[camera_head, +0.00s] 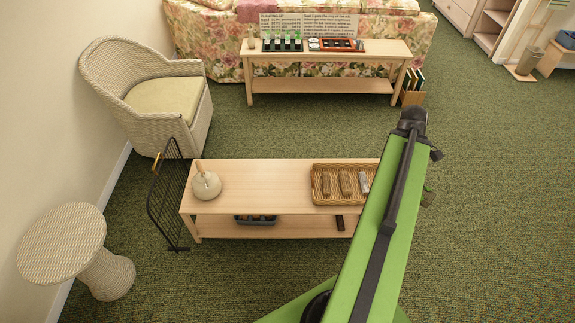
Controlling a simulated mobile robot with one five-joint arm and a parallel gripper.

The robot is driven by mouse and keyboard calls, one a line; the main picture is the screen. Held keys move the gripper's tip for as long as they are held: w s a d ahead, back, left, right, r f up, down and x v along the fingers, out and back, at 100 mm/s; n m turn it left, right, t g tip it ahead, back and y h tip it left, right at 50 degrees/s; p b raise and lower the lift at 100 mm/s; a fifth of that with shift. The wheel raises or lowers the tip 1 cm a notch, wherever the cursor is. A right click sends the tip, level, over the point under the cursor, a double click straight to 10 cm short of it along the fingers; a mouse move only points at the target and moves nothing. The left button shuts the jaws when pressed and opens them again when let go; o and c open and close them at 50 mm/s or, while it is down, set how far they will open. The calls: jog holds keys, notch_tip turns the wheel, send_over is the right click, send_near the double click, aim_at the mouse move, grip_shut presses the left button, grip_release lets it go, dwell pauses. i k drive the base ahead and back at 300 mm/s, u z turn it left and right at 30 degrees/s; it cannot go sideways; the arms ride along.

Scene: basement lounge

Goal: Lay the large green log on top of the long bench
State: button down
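No large green log is clearly in view. Two pale wooden benches with lower shelves show: a near one (262,178) and a far one (330,88); I cannot tell which is the long bench. The near one's right end is hidden behind my green arm. On it, a wicker tray (344,200) holds a few grey-brown, log-like pieces (345,184). My arm reaches up and away past the tray's right side. Small dark parts show beside its far end, but I cannot make out the gripper's fingers or anything held.
A black rack (167,197), wicker chair (155,92) and round stool (62,245) stand left. Signs and trays occupy the far bench.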

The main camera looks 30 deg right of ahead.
aim_at(288, 193)
jog(key=i, duration=1.15)
jog(key=u, duration=4)
jog(key=i, duration=0.1)
jog(key=z, duration=2.15)
jog(key=i, duration=1.3)
jog(key=u, duration=1.25)
jog(key=k, duration=0.1)
jog(key=z, duration=3)
